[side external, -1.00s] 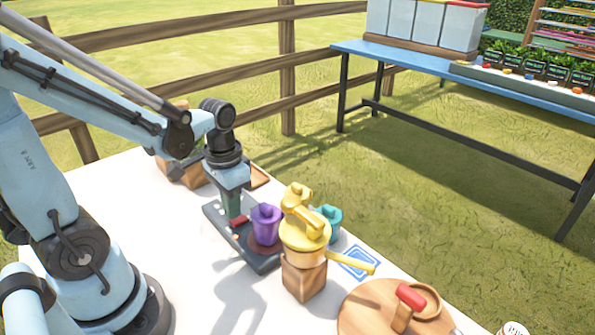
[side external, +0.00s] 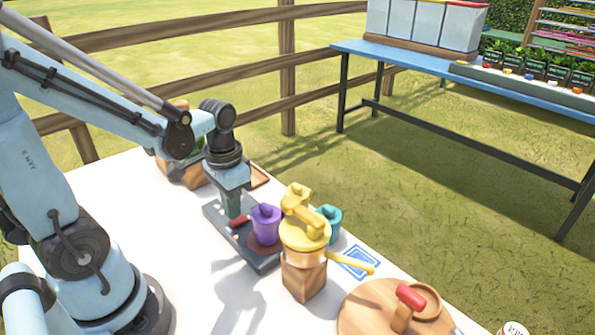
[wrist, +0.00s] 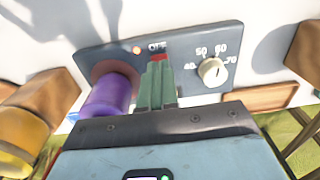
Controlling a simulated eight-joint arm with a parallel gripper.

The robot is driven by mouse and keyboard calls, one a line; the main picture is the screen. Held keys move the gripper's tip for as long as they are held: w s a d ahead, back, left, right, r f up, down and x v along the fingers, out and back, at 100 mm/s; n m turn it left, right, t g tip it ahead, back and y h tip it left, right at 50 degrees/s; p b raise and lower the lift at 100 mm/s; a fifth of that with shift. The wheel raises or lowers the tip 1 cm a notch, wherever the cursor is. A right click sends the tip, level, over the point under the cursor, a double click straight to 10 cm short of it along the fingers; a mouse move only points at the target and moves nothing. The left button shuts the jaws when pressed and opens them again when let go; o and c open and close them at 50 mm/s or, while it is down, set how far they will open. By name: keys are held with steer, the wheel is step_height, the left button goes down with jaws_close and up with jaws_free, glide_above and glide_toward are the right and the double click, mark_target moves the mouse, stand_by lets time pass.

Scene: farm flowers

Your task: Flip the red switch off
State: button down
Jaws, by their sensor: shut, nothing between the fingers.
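The red switch (side external: 239,221) is on the dark grey control base (side external: 262,262). In the wrist view the red switch (wrist: 159,57) shows just beyond my fingertips, below an "OFF" label (wrist: 157,46).
A purple pot (side external: 266,224) stands on the base's dark red round plate, close right of my gripper. A dial (wrist: 212,72) is on the base. A yellow pot (side external: 304,238) on a wooden block and a teal pot (side external: 331,215) stand further right.

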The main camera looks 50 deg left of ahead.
mark_target(235, 221)
steer(key=shift+f, duration=0.85)
stand_by(0.4)
steer(key=shift+r, duration=3.5)
steer(key=d+r+t, duration=0.1)
steer(key=t, duration=0.1)
steer(key=w+d+t, duration=0.1)
steer(key=d+t, duration=0.1)
steer(key=w+d+r+t, duration=0.1)
steer(key=d+t, duration=0.1)
steer(key=shift+w+r, duration=0.2)
steer(key=shift+r, duration=0.1)
steer(key=shift+w+d+r+t, duration=0.25)
steer(key=shift+d+r+t, duration=0.15)
steer(key=shift+t, duration=0.2)
